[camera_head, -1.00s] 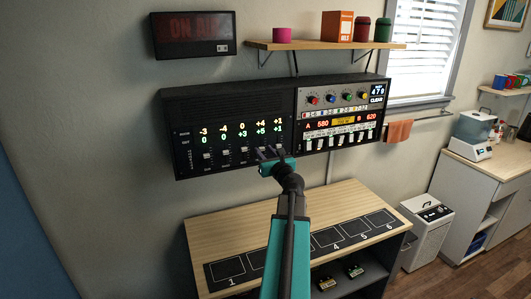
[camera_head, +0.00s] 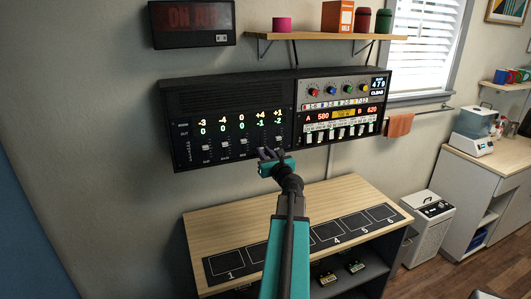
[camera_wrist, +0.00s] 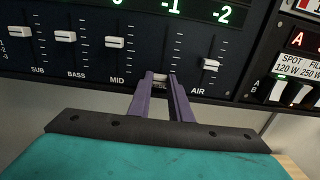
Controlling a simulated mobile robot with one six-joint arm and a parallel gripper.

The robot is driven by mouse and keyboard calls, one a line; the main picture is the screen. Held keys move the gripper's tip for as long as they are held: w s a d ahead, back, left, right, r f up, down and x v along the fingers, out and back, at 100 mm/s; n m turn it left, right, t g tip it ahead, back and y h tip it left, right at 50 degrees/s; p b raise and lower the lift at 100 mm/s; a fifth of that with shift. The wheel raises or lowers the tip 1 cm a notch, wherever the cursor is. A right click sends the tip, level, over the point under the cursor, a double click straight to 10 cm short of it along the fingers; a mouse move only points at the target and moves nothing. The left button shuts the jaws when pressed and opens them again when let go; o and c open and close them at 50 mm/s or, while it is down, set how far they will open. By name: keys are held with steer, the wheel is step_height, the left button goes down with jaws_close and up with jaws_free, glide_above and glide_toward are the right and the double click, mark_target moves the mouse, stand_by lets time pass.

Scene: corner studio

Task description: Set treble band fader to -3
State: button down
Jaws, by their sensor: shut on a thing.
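The equalizer panel (camera_head: 215,130) is on the wall unit, with faders labelled SUB, BASS, MID and AIR. The treble fader (camera_wrist: 160,77), fourth from the left, sits low in its slot, its label mostly hidden by my fingers. My gripper (camera_wrist: 161,80) is shut on its white cap, one purple finger on each side. It also shows in the head view (camera_head: 268,153). The green readout above this column reads -1 (camera_wrist: 172,7); the AIR one reads -2 (camera_wrist: 222,15). The AIR fader (camera_wrist: 211,64) is just right of my fingers.
The MID fader (camera_wrist: 115,42) stands left of my fingers, with BASS (camera_wrist: 65,36) beyond. To the right is a lighting panel (camera_head: 340,115) with coloured knobs and white switches. Below is a wooden bench (camera_head: 240,227) with a numbered mat; the space between bench and panel is clear.

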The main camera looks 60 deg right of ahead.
steer(key=shift+s+f, duration=0.1)
steer(key=shift+f, duration=0.2)
steer(key=c, duration=1.6)
jaws_free()
steer(key=shift+r, duration=0.1)
steer(key=shift+a, duration=0.1)
